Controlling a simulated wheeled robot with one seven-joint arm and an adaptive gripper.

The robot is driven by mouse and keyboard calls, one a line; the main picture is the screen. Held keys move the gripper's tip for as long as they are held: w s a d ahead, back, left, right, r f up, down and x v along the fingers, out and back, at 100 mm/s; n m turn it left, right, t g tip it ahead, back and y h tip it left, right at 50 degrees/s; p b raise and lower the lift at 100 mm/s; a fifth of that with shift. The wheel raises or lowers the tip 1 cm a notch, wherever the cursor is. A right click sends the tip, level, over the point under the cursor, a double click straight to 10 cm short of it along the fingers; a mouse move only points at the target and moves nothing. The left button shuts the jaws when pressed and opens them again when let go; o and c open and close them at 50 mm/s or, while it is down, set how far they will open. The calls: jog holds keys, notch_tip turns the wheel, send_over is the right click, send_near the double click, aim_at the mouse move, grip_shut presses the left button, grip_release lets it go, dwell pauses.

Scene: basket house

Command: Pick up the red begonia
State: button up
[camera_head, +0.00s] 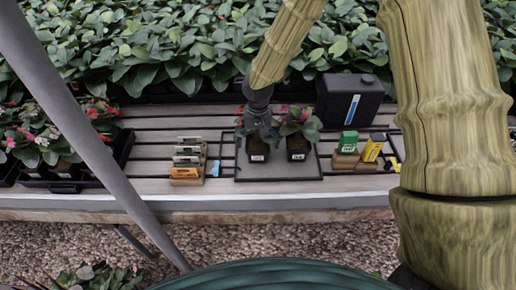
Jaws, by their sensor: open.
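Two potted plants stand side by side on a dark-framed tray (280,174). The left plant (257,149) has a dark pot with a white label; its leaves and flowers are mostly hidden behind my gripper, with a little red at its left side. The right plant (300,126) has green leaves and pinkish-red flowers above a dark labelled pot. I cannot tell for sure which one is the red begonia. My gripper (262,128) is open, pointing down over the left plant among its leaves. Whether its fingers touch the plant is unclear.
The tray lies on a slatted wooden bench (190,125). Small labelled boxes (187,160) stand left of it. A green box (347,142), a yellow box (373,147) and a black container (347,100) stand right. Black trays of flowering plants (70,183) fill the far left.

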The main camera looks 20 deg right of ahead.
jog(key=shift+f, duration=0.3)
jog(key=c, duration=1.3)
jog(key=shift+r, duration=0.15)
